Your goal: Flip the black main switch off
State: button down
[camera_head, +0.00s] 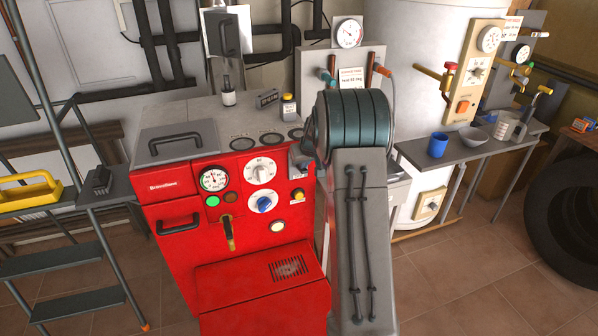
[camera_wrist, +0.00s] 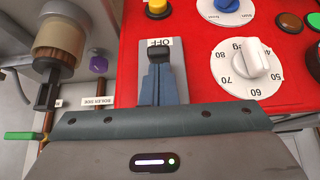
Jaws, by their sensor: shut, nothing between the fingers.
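The black main switch (camera_wrist: 156,56) shows in the wrist view on a light grey plate marked OFF. The lettering is upside down, and the switch's black part lies close to that OFF end. My gripper (camera_wrist: 159,76) is shut with nothing held, its blue-grey fingers in front of the plate and their tips at the black part. I cannot tell whether they touch it. The fingers hide the other end of the plate. In the head view the plate's place is at the upper right of the red boiler (camera_head: 178,187), mostly hidden by my arm and wrist.
Near the switch are a yellow button (camera_wrist: 158,8), a blue knob (camera_wrist: 229,5) and a white temperature dial (camera_wrist: 244,70). A pipe fitting (camera_wrist: 62,50) stands at the wrist view's left. A side table holds a blue cup (camera_head: 437,145). Ladder steps (camera_head: 75,260) stand left of the boiler.

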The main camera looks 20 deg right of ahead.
aim_at(305, 172)
jog(key=shift+s+f+t+b, duration=0.3)
jog(key=shift+f+t+b, duration=0.45)
jog(key=shift+b, duration=3.25)
jog(key=shift+s+f+t+b, duration=0.3)
jog(key=shift+f+t+b, duration=0.45)
jog(key=shift+b, duration=3.25)
jog(key=shift+r+t+b, duration=0.3)
jog(key=shift+b, duration=0.1)
jog(key=shift+r+p, duration=0.35)
jog(key=shift+p, duration=0.15)
jog(key=shift+r, duration=0.1)
jog(key=shift+r+p, duration=0.4)
jog(key=shift+r, duration=0.25)
